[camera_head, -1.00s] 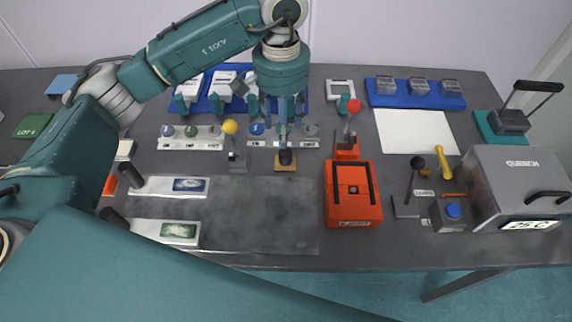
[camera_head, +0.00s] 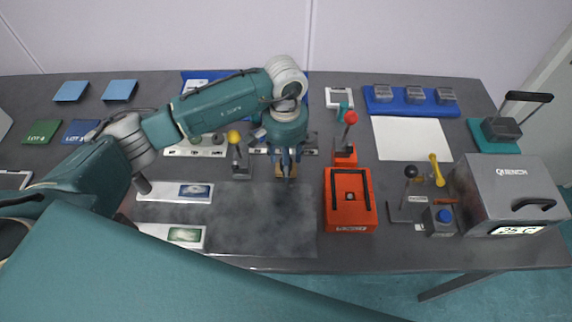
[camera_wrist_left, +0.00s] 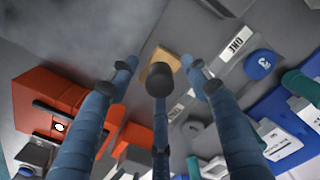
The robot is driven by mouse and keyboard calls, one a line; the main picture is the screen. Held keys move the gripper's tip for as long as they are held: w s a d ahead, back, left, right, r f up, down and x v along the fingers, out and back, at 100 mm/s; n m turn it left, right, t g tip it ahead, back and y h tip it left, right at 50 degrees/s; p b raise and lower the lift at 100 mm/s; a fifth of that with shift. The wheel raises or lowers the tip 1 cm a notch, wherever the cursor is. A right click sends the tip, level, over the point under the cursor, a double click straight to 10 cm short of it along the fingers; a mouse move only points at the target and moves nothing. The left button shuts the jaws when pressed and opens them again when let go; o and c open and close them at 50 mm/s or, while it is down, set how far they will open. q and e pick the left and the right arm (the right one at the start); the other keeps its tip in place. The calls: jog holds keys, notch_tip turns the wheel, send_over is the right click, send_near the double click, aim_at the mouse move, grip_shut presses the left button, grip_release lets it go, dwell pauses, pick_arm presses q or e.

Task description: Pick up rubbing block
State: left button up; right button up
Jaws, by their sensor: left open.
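The rubbing block is a small tan block (camera_head: 279,171) with a dark round knob above it. It stands at the back edge of the dark grey work area, partly hidden by my left gripper (camera_head: 287,160). In the left wrist view, the tan block (camera_wrist_left: 160,60) shows beyond the fingertips, with the dark knob (camera_wrist_left: 160,78) in front of it. My left gripper (camera_wrist_left: 160,67) is open, pointing down, with its fingers spread on both sides of the knob. I cannot tell whether any finger touches it. My right gripper is not in view.
A red box (camera_head: 350,218) with black bars stands right of the block. A yellow-knobbed lever (camera_head: 235,150) stands to the left, and a red-knobbed lever (camera_head: 346,145) to the right. A labelled button strip (camera_head: 203,146) lies behind. The dark grey area (camera_head: 265,225) in front is clear.

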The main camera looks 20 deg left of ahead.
pick_arm(q)
grip_shut()
jog(key=shift+r, duration=0.1)
jog(key=shift+w+r+b, duration=0.1)
jog(key=shift+r+b, duration=0.2)
jog(key=shift+r, duration=0.3)
notch_tip(320, 180, up, 19)
jog(key=b, duration=0.4)
jog(key=shift+f, duration=0.15)
